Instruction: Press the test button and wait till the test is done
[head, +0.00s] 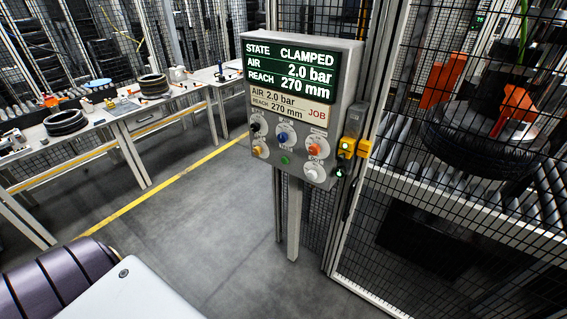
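A grey control panel (333,120) stands on a post in the middle. Its green screen (290,70) reads STATE CLAMPED, AIR 2.0 bar, REACH 270 mm. A cream JOB card (290,104) below reads AIR 2.0 bar, REACH 270 mm. The panel has a black button (256,127), a blue button (283,138), an orange button (315,149), a yellow button (259,151), a small green button or lamp (285,160) and a white button (311,174). Their labels are too small to read, so I cannot tell which is the test button. Neither gripper shows.
Behind the mesh fence (400,215) at right, a tyre (475,150) sits by orange clamp parts (440,82). A yellow switch box (347,147) is on the fence post beside the panel. Workbenches (120,115) with tyres stand at left. The floor (200,225) before the panel is clear.

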